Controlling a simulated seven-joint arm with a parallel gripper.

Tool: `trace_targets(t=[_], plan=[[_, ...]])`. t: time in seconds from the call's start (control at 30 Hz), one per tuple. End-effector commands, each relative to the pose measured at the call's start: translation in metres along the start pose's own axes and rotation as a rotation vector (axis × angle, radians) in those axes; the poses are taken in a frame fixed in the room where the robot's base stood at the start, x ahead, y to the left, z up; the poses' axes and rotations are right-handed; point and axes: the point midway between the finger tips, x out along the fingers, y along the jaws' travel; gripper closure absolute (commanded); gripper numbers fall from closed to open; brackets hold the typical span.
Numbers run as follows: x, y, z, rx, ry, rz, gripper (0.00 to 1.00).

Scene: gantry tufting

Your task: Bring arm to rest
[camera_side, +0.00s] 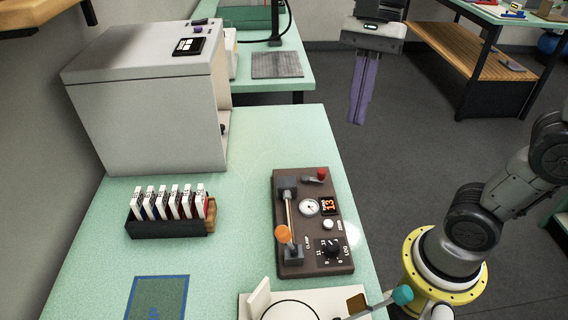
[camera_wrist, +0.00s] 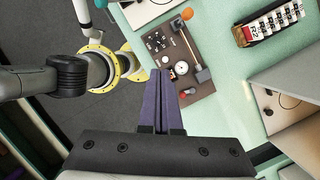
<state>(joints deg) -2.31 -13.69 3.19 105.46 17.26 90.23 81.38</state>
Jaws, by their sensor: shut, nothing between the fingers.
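My gripper (camera_side: 357,120) hangs in the air at the top right of the side view, past the right edge of the mint-green table (camera_side: 257,131). Its two long purple fingers point down and lie together, with nothing between them. In the wrist view my gripper (camera_wrist: 160,73) is also shut, and its tips show over the edge of the brown control panel (camera_wrist: 185,62). In the side view the fingers are well apart from the panel (camera_side: 285,262) and from the table.
A large grey machine (camera_side: 140,125) stands at the table's back left. A black rack of labelled cards (camera_side: 170,228) sits in front of it. The panel has an orange-knobbed lever (camera_side: 283,234). A white plate (camera_side: 260,300) with a teal-tipped handle (camera_side: 402,295) is at the front. Open floor lies around my gripper.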

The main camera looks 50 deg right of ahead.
Motion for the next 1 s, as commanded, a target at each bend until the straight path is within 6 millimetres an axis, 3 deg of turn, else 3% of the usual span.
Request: trace_targets(t=[0.03, 0.2, 0.37, 0.57, 0.7, 1.0], plan=[[0.003, 0.016, -0.005, -0.073, 0.034, -0.054, 1.0], [0.023, 0.055, -0.032, -0.414, 0.205, -0.206, 1.0], [0.049, 0.076, -0.06, -0.792, 0.416, -0.264, 1.0], [0.072, 0.076, -0.084, -1.195, 0.61, -0.206, 1.0], [0.069, 0.067, -0.088, -1.356, 0.684, -0.178, 1.0], [0.068, 0.065, -0.088, -1.406, 0.7, -0.169, 1.0]])
